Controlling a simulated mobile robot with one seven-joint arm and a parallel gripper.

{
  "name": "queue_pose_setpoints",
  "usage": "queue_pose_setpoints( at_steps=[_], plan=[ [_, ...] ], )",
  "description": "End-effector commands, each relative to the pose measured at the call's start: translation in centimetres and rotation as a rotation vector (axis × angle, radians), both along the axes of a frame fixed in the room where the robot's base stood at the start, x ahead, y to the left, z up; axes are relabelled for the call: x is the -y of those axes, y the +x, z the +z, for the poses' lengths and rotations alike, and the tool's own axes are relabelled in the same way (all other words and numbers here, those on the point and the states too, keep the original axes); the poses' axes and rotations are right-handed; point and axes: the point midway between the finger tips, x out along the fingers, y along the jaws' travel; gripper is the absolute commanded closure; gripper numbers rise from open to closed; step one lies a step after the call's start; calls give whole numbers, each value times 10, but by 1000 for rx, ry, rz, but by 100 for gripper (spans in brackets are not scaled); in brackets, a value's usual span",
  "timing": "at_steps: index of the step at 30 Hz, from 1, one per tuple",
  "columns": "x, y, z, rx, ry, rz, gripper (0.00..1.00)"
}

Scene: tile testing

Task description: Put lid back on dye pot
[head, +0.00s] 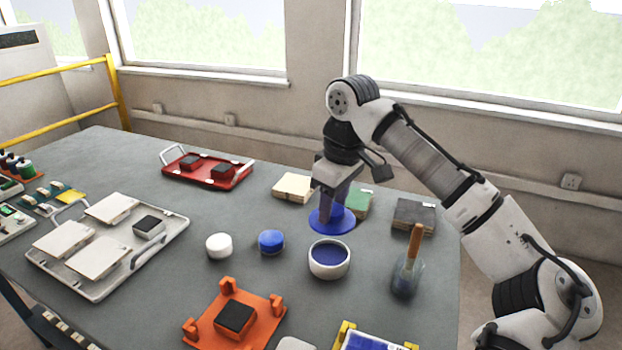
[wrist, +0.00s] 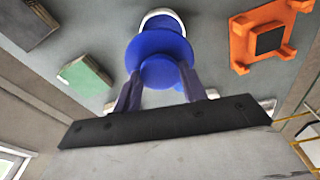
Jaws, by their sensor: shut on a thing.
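The dye pot (head: 329,262) is a white round pot with dark blue dye showing inside, uncovered on the grey table. My gripper (head: 333,208) points down just behind it and is shut on the blue lid (head: 320,222), a flat disc. In the wrist view, my gripper (wrist: 161,76) has a finger on each side of a smaller round blue part on the lid (wrist: 160,45). Beyond the lid, the white rim of the pot (wrist: 162,13) shows as an arc. The lid looks roughly level and apart from the pot; its exact height is hard to tell.
A glass jar with a wooden-handled brush (head: 407,272) stands right of the pot. A blue round piece (head: 271,242) and a white one (head: 219,246) lie to its left. Tile stacks (head: 414,216) sit behind. An orange fixture (head: 262,308) is in front.

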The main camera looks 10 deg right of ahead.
Motion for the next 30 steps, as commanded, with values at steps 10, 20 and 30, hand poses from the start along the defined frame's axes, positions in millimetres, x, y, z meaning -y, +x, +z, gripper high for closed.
queue_pose_setpoints(
  at_steps=[10, 20, 30],
  plan=[
    [4, -10, -13, -2, 3, -11, 80],
    [4, -9, -41, -2, 1, -10, 80],
    [4, -9, -65, -2, 4, -9, 80]
  ],
)
